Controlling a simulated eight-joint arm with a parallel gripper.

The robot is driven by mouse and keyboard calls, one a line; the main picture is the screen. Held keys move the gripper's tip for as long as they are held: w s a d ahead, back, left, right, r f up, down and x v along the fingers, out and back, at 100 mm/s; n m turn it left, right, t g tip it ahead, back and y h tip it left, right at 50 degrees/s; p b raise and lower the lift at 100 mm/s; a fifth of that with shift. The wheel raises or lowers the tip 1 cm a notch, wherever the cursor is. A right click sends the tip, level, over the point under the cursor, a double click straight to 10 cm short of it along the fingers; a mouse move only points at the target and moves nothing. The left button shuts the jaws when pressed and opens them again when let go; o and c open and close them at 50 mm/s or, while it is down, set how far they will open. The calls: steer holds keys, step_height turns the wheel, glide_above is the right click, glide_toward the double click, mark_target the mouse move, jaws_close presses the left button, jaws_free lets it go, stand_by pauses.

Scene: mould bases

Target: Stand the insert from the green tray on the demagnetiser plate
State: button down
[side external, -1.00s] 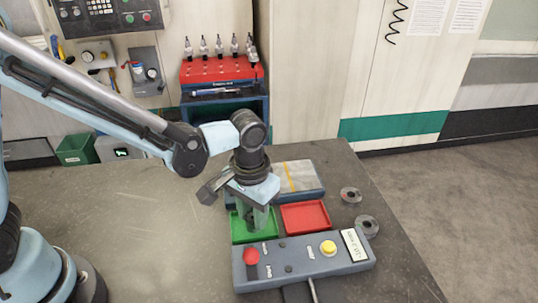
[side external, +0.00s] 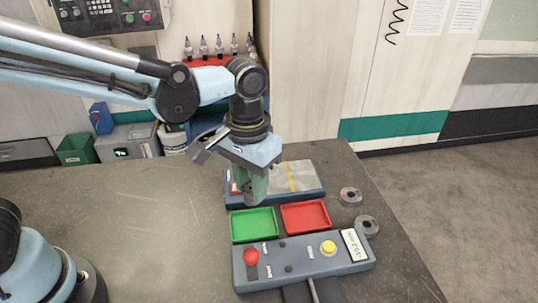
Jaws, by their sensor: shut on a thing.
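My gripper (side external: 254,200) points down, shut on the insert, at the left part of the demagnetiser plate as seen here. The insert itself is hidden by the fingers or too small to make out. The demagnetiser plate (side external: 306,177) is a blue slab with a grey top and a yellow stripe; my gripper covers part of its left side. I cannot tell the height of the fingertips above it. The green tray (side external: 253,226) lies in front of the plate and looks empty.
A red tray (side external: 305,216) sits right of the green one and looks empty. A control box (side external: 305,262) with red and yellow buttons stands in front. Two grey rings (side external: 350,197) (side external: 367,225) lie at the right. The bench (side external: 150,230) is clear on the left.

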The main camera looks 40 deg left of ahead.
steer(key=shift+w+r, duration=0.2)
steer(key=shift+r, duration=0.5)
steer(key=w+a+f, duration=0.1)
steer(key=w+a, duration=0.2)
steer(key=w, duration=1)
steer(key=shift+s+a+f, duration=0.1)
steer(key=shift+s+f, duration=0.05)
steer(key=shift+f, duration=2.95)
steer(key=c, duration=0.7)
jaws_free()
steer(key=shift+r, duration=0.1)
